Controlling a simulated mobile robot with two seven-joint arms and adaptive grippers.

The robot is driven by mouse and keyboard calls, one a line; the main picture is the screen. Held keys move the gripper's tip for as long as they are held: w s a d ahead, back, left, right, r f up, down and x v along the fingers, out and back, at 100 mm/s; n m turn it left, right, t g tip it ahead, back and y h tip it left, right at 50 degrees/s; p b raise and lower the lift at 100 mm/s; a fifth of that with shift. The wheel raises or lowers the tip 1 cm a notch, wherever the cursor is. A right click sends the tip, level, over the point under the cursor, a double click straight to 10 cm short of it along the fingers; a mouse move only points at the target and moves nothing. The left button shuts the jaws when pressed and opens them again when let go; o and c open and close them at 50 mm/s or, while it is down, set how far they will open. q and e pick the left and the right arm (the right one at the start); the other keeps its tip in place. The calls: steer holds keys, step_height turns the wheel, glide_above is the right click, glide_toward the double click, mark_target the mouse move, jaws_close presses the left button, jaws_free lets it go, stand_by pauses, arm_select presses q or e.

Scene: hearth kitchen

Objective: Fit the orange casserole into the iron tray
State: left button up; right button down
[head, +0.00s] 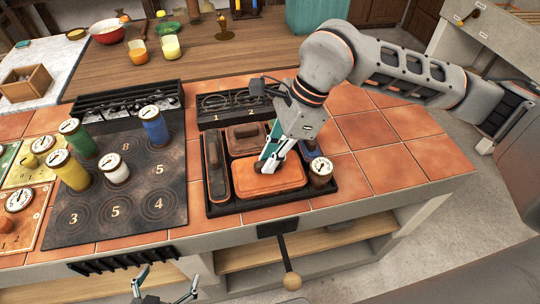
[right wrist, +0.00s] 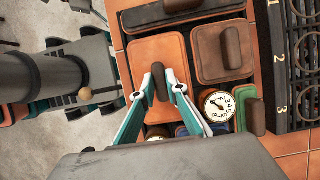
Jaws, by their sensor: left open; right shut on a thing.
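The orange casserole (head: 268,183) is within the outline of the black iron tray (head: 222,209), at its front middle. I cannot tell whether it rests fully on the tray floor. My right gripper (head: 268,166) is shut on the casserole's dark knob from above. In the right wrist view, the fingertips (right wrist: 160,84) close on that knob, and the orange lid (right wrist: 150,52) looks level. My left gripper (head: 165,290) is open and empty at the bottom edge of the head view, in front of the counter.
The tray also holds a long dark brown dish (head: 215,170), a brown casserole (head: 246,138), a dial-topped jar (head: 320,172) and a blue item (head: 309,150). A numbered black board (head: 125,205) with several canisters lies left. Bare tiles (head: 390,165) lie right.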

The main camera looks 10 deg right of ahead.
steer(key=c, duration=2)
jaws_free()
steer(key=shift+f, duration=0.1)
steer(key=shift+d+r, duration=0.15)
steer(key=shift+r, duration=0.35)
steer(key=v, duration=1.1)
steer(key=shift+r+p, duration=0.15)
steer(key=shift+p, duration=0.2)
steer(key=shift+s, duration=0.1)
